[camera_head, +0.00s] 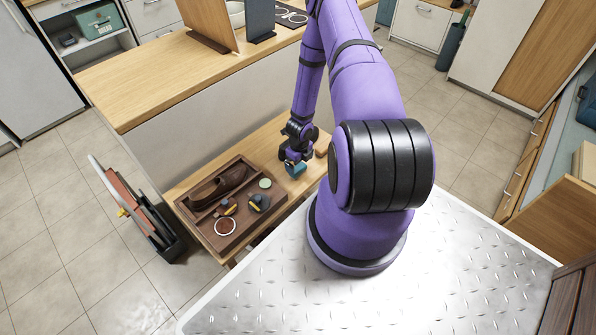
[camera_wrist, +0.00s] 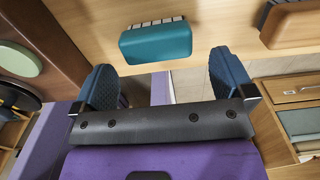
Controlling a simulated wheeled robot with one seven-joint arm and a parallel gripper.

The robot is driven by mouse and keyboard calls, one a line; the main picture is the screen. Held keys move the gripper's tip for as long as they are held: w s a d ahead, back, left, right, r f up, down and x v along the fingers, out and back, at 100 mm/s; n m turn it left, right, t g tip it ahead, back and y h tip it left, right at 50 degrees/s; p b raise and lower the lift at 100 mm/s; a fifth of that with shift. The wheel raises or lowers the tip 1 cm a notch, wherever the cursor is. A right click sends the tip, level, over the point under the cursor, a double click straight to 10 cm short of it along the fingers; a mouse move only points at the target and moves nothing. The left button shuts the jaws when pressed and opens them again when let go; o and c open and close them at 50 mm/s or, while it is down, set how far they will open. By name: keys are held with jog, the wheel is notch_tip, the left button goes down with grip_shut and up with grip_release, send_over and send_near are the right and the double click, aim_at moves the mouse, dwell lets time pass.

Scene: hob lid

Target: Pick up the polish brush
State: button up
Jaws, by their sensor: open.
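A teal block with a row of pale bristle-like tufts along its far edge, a brush by its look (camera_wrist: 156,41), lies on the wooden bench top in the wrist view. A brown brush-like block (camera_wrist: 291,25) lies to its right, and also shows in the head view (camera_head: 322,147). I cannot tell for certain which one is the polish brush. My gripper (camera_wrist: 168,77) is open and empty, its two blue fingers spread wide. The teal block lies just beyond the fingertips, between their lines, apart from them. In the head view my gripper (camera_head: 294,168) is low over the bench.
A dark wooden tray (camera_head: 196,221) left of my gripper holds a brown shoe (camera_head: 218,186), a pale green round tin (camera_head: 265,183), a white ring (camera_head: 225,226) and small dark items (camera_head: 259,202). A counter (camera_head: 150,85) stands behind the bench.

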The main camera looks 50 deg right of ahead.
aim_at(298, 168)
jog(key=shift+w+a+f, duration=0.1)
jog(key=shift+f, duration=1)
jog(key=shift+w+a+f, duration=0.1)
jog(key=shift+f, duration=1)
jog(key=c, duration=0.8)
jog(key=shift+r, duration=0.15)
jog(key=shift+r, duration=0.55)
notch_tip(298, 168, up, 2)
jog(key=s+a, duration=0.2)
jog(key=s, duration=0.2)
jog(key=s+a+r, duration=0.1)
jog(key=s+a, duration=0.2)
jog(key=s, duration=0.2)
jog(key=s+a, duration=0.2)
jog(key=s, duration=0.3)
jog(key=shift+s+a+r, duration=0.15)
jog(key=shift+a+r, duration=0.05)
jog(key=shift+r, duration=0.15)
